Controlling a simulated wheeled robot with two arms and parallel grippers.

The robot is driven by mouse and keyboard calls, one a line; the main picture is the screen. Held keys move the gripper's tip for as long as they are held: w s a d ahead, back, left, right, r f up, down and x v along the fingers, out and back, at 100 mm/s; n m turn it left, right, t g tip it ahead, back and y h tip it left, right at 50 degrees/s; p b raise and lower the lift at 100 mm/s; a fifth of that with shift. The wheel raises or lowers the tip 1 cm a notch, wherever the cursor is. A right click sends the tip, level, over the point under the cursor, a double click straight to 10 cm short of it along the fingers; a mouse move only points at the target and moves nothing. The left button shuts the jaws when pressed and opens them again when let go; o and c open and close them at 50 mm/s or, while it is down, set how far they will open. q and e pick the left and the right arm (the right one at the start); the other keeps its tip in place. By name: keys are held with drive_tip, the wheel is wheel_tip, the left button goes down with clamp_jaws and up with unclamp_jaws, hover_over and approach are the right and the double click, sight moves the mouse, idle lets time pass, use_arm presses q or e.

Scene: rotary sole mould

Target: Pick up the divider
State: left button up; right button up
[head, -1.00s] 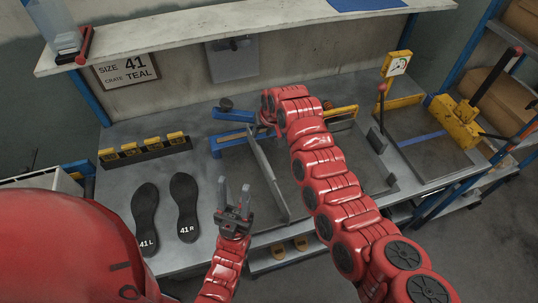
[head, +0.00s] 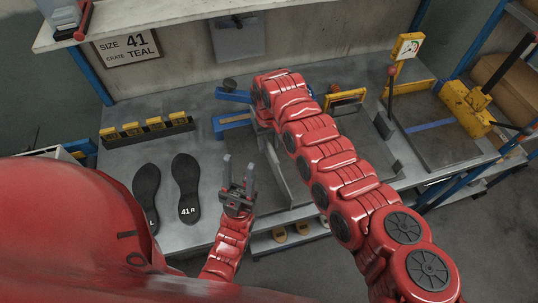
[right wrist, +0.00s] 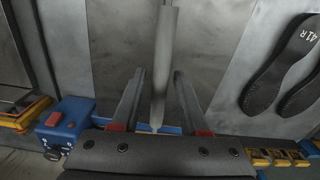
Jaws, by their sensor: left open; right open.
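The divider is a thin grey upright plate on the bench. In the head view the divider (head: 277,172) shows partly beside my right arm, which hides some of it. In the right wrist view the divider (right wrist: 163,50) runs between the two fingers of my right gripper (right wrist: 158,74). The fingers are open, with a gap on each side of the plate. In the head view my right gripper is mostly hidden behind its own arm. My left gripper (head: 239,163) is open and empty, pointing up in front of the bench, left of the divider.
Black soles (head: 187,185) lie on the bench to the left. A black rack with yellow blocks (head: 146,129) stands behind them. A blue block (head: 234,120) is near the divider's far end. A yellow lever press (head: 466,103) stands at the right. A shelf overhangs the back.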

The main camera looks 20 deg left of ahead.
sight(268, 160)
wheel_tip(268, 160, down, 6)
drive_tip(key=b, duration=0.3)
drive_tip(key=shift+b, duration=0.4)
drive_tip(key=shift+r, duration=0.1)
clamp_jaws()
